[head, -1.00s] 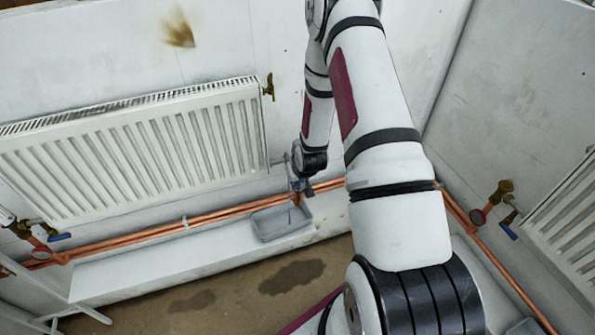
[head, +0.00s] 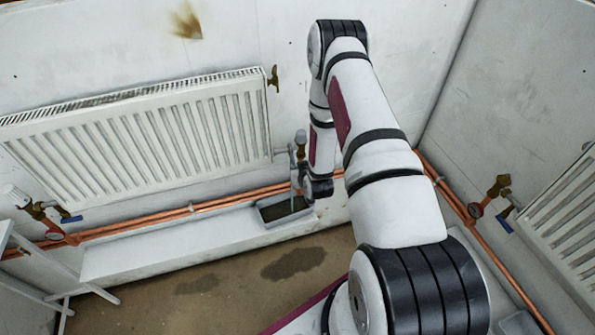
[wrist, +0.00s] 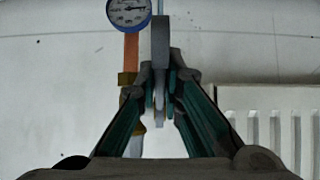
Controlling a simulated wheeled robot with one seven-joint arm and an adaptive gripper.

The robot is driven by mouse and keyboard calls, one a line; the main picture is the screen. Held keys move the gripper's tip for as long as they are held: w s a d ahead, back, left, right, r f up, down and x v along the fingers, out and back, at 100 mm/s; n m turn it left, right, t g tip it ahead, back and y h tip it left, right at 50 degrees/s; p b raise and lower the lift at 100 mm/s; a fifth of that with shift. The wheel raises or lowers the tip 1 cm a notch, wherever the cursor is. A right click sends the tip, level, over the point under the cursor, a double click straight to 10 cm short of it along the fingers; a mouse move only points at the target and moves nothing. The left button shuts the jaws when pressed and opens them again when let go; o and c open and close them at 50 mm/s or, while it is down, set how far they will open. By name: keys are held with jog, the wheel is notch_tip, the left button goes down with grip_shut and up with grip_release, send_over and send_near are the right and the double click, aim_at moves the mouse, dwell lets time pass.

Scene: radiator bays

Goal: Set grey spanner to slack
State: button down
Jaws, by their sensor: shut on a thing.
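The grey spanner (wrist: 160,42) stands upright in the wrist view, its lower part between the fingertips. My gripper (wrist: 160,105) is shut on it. In the head view a thin grey upright piece, seemingly the spanner (head: 293,162), shows left of my wrist, by the brass valve with a grey cap (head: 301,142) at the radiator's lower right. My arm partly hides this area, and I cannot tell how the spanner sits on the valve.
A radiator (head: 150,140) hangs on the back wall. Copper pipes (head: 150,222) run below it. A grey tray (head: 270,222) with a dark inside sits on the white ledge under my wrist. A blue-rimmed gauge (wrist: 128,12) is close to the spanner. Another radiator (head: 565,215) is at right.

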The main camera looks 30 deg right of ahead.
jog(key=c, duration=1.7)
grip_release()
jog(key=v, duration=1.2)
